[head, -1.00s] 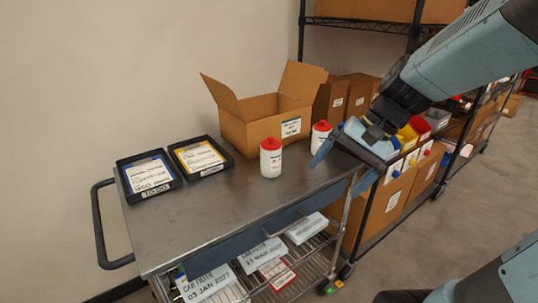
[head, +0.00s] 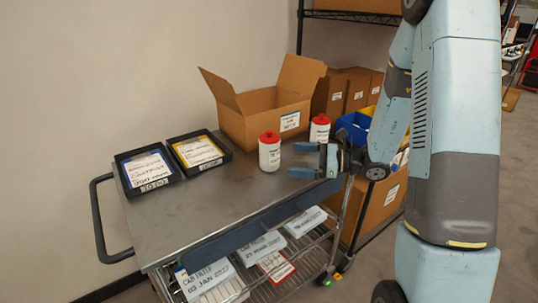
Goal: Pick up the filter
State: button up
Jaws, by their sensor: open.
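Several flat white boxes lie on the cart's lower wire shelf, and the nearest one (head: 208,279) reads "CAR FILTER 03 JAN". A similar box (head: 262,247) lies behind it, and another (head: 306,222) farther right. On the cart top stands a white canister with a red cap (head: 269,155), upright. A second such canister (head: 319,132) stands behind and to the right, near the carton. My gripper (head: 293,160) is open and empty over the right end of the cart top. Its fingers point left, just right of the front canister and apart from it.
The grey cart top (head: 215,210) is clear at its front. Two black trays with labelled sheets, one blue (head: 148,172) and one yellow (head: 199,153), lie at the left. An open carton (head: 262,118) stands at the back. A blue bin (head: 354,128) is behind my gripper.

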aim_at(269, 155)
jog(key=w+d+f+m+t, duration=0.1)
jog(key=f, duration=0.1)
jog(key=w+d+f+m+t, duration=0.1)
jog(key=w+f+m+t, duration=0.1)
jog(key=w+d+f+m+t, duration=0.1)
jog(key=f+m, duration=0.1)
jog(key=shift+w+f+t+h, duration=0.1)
jog(key=shift+w+t+h, duration=0.2)
jog(key=shift+w, duration=0.1)
jog(key=shift+w+a+f, duration=0.1)
jog(key=shift+w+a, duration=0.05)
jog(key=shift+w, duration=0.05)
jog(key=x, duration=1.3)
jog(key=shift+a, duration=0.1)
jog(key=c, duration=1.4)
jog(key=shift+r, duration=0.2)
jog(key=shift+c, duration=0.2)
